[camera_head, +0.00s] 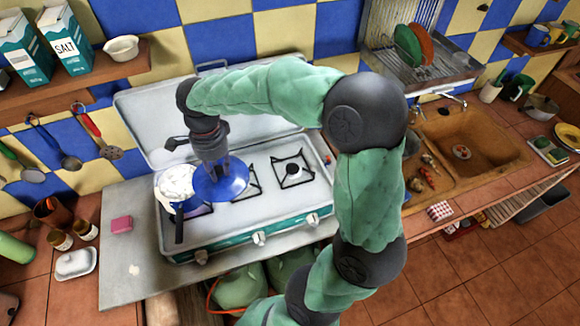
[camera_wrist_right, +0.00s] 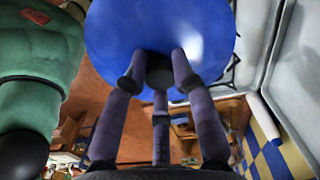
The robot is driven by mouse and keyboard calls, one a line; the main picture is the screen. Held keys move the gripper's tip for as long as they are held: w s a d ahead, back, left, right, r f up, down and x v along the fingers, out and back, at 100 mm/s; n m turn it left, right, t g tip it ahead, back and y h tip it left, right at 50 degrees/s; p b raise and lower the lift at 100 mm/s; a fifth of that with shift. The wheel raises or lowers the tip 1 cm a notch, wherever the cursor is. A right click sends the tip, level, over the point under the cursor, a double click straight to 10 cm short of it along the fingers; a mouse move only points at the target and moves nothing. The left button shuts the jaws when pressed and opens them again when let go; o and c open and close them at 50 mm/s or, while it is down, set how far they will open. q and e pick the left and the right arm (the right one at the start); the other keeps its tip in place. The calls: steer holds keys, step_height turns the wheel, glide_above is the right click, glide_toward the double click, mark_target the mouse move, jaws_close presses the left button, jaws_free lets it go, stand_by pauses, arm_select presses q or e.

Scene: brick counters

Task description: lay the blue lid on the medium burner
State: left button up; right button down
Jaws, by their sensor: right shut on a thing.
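The blue lid (camera_head: 228,186) is in my right gripper (camera_head: 213,158), above the camping stove (camera_head: 240,232). In the right wrist view the fingers (camera_wrist_right: 158,85) close around the dark knob of the lid (camera_wrist_right: 160,25). In the head view the lid overlaps a burner (camera_head: 250,184) in the middle of the stove, hiding part of it. Another burner (camera_head: 293,170) at the right is bare. A white pan (camera_head: 175,183) with a black handle covers the left end. I cannot tell the lid's height above the stove. My left gripper is not in view.
The stove's raised cover (camera_head: 150,118) stands behind the burners. A pink sponge (camera_head: 121,224) and a butter dish (camera_head: 76,263) lie to the left. The sink (camera_head: 470,150) is at the right, beyond my right arm. Utensils hang on the back wall.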

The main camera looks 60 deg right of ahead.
steer(key=s+d+f+m+b, duration=0.4)
steer(key=s+d+m, duration=0.8)
steer(key=s+d, duration=0.15)
steer(key=w+d+f, duration=0.2)
steer(key=d+f, duration=0.2)
steer(key=w+d+f, duration=0.2)
steer(key=d+f, duration=0.2)
steer(key=w+d+f+b, duration=0.1)
steer(key=w+d+f, duration=0.2)
steer(key=d+f, duration=0.1)
steer(key=shift+w+d+f, duration=0.1)
steer(key=shift+d+f, duration=0.2)
steer(key=shift+f, duration=0.3)
steer(key=shift+f+b, duration=0.35)
steer(key=c, duration=1)
jaws_free()
steer(key=shift+r, duration=0.1)
